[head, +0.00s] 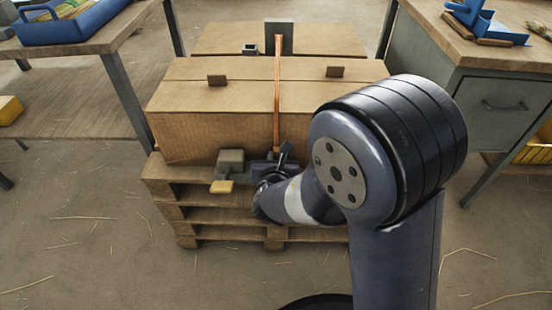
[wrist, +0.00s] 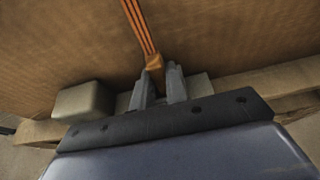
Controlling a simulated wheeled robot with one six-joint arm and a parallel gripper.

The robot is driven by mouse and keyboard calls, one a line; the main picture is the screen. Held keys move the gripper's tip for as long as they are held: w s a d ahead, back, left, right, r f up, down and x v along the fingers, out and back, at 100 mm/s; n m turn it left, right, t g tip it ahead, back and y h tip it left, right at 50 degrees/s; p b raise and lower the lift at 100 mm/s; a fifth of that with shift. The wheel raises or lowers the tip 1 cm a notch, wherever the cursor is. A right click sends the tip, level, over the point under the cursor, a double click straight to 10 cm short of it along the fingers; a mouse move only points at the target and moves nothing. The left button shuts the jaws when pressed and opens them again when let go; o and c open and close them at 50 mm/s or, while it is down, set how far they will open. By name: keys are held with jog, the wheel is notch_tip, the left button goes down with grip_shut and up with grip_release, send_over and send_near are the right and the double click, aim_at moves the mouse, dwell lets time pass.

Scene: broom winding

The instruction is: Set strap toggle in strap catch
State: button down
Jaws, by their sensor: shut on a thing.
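An orange strap (head: 277,90) runs over the cardboard boxes and down the front face to my gripper (head: 283,158). In the wrist view the strap (wrist: 138,25) ends in an orange toggle (wrist: 155,64) between the fingertips of my gripper (wrist: 160,80), which is shut on it. In the head view my gripper hides the toggle. A grey fitting (wrist: 196,86) shows low at the box front, behind and beside the fingers; it may be the strap catch, mostly hidden. I cannot tell whether the toggle touches it.
A grey block (head: 230,162) with a yellow tab (head: 221,187) stands left of my gripper at the pallet (head: 185,215). The boxes (head: 215,125) carry small brown corner pieces. Workbenches stand left (head: 95,40) and right (head: 490,55). Floor in front is clear.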

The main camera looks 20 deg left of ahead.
jog(key=shift+f, duration=0.2)
jog(key=c, duration=1.4)
grip_release()
jog(key=shift+c, duration=0.2)
jog(key=shift+r, duration=0.1)
jog(key=shift+r, duration=0.15)
jog(key=p+v, duration=0.3)
jog(key=v, duration=0.9)
